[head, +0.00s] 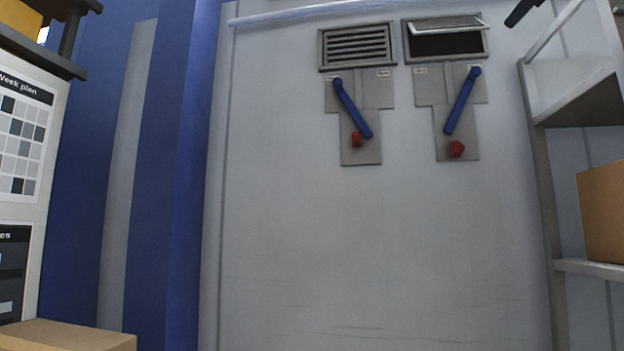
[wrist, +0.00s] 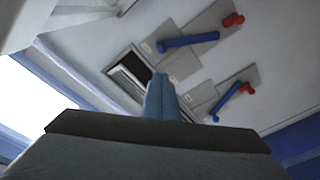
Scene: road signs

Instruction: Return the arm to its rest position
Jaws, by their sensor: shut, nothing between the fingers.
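My gripper (wrist: 161,80) shows in the wrist view with its two blue-grey fingers together and nothing between them. It points towards the wall panel and appears apart from it. In the head view, two blue levers hang on grey plates: the left lever (head: 352,107) slants down to the right, the right lever (head: 462,100) slants down to the left. A red knob (head: 357,139) sits by the left lever's lower end and another red knob (head: 457,149) is below the right lever. Both levers also show tilted in the wrist view (wrist: 190,40).
Above the levers are a slatted vent (head: 357,46) and a vent with its flap raised (head: 447,24) over a dark opening. A shelf rack (head: 545,190) with a cardboard box (head: 603,212) stands at right. Another box (head: 65,337) is at lower left. The wall below the levers is clear.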

